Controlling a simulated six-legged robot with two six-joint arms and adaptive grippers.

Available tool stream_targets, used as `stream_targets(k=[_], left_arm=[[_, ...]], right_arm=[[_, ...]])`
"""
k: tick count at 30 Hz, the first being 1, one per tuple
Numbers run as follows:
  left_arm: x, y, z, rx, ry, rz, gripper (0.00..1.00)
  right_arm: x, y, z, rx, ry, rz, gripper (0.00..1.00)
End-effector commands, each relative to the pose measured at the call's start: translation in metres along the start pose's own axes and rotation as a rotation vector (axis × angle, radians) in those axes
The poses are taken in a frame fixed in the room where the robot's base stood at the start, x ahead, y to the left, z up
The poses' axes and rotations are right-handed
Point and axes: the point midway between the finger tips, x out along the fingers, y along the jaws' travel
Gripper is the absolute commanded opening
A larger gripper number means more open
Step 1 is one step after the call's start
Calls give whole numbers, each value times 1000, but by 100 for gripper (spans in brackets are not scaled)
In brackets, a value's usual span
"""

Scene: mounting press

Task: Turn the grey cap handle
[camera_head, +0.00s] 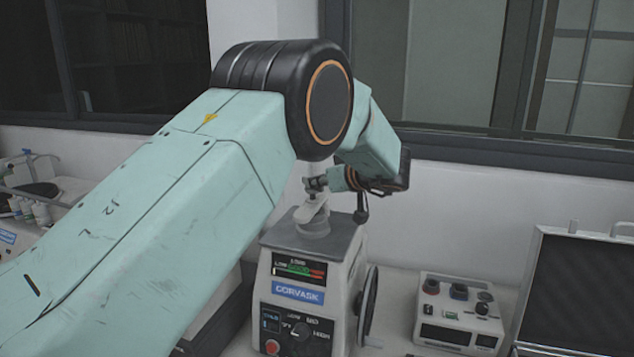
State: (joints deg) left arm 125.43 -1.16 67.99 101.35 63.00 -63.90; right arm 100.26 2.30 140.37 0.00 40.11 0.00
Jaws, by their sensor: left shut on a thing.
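The mounting press (312,262) stands on the bench at the lower middle, with a lit display and a blue CORVASK label on its front. On its top sits a round grey cap with a light grey cap handle (311,214). My left arm comes in from the left and reaches over the press. My left gripper (317,184) is small in the picture, at the upper end of the cap handle, and is shut on it. My arm hides part of the press's left side. My right gripper is not in view.
A dark handwheel (368,305) is on the press's right side. A small control box (459,312) with knobs stands to the right, and an open case (570,290) is at the far right. Bottles (35,210) stand at the far left. A wall and windows are behind.

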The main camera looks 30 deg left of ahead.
Motion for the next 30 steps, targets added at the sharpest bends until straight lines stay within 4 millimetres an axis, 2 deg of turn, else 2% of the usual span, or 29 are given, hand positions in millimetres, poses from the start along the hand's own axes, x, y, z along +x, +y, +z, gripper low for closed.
stream_targets(k=[1,30], left_arm=[[0,2,-6,-18,10,-17,0],[1,9,-9,-133,12,-287,0]], right_arm=[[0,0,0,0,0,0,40],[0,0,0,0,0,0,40]])
